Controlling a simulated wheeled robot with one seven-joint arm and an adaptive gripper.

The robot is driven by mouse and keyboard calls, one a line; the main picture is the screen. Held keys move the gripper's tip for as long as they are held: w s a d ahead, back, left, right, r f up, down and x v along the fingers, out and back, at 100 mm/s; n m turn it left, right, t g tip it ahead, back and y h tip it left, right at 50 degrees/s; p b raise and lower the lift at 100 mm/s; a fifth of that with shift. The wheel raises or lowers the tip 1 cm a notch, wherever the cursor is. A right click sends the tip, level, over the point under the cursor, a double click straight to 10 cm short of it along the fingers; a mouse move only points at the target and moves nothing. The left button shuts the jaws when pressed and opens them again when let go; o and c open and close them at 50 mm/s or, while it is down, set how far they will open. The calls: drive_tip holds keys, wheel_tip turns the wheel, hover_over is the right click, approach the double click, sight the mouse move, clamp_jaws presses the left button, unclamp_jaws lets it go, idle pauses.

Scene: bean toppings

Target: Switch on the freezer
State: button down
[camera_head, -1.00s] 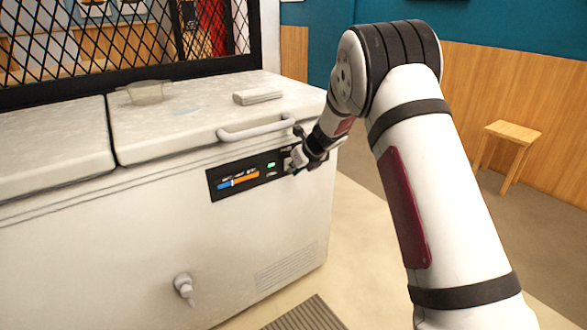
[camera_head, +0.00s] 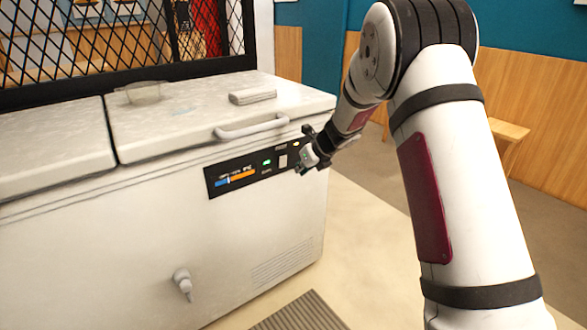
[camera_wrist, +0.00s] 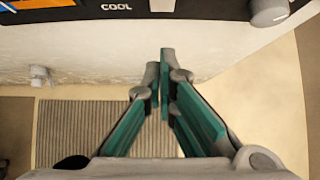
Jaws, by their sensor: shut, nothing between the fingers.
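The white chest freezer (camera_head: 130,240) fills the left and middle of the head view. Its black control panel (camera_head: 235,178) has a blue-orange strip, a lit green light (camera_head: 267,162) and a pale square switch (camera_head: 283,161). My gripper (camera_head: 304,157) is at the panel's right end and covers part of it; I cannot tell from this view whether it touches. In the wrist view my gripper (camera_wrist: 164,62) is shut and empty, its fingertips below the panel (camera_wrist: 170,10). A grey round knob (camera_wrist: 268,11) shows at upper right there.
A lid handle (camera_head: 252,127) sticks out above the panel. A drain tap (camera_head: 182,282) juts from the lower front. A wooden stool (camera_head: 508,140) stands at right, partly behind my arm.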

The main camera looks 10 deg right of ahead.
drive_tip(key=p+v, duration=0.1)
drive_tip(key=v, duration=0.5)
drive_tip(key=shift+s+d+f, duration=0.2)
drive_tip(key=shift+s+d, duration=0.05)
drive_tip(key=shift+s, duration=0.25)
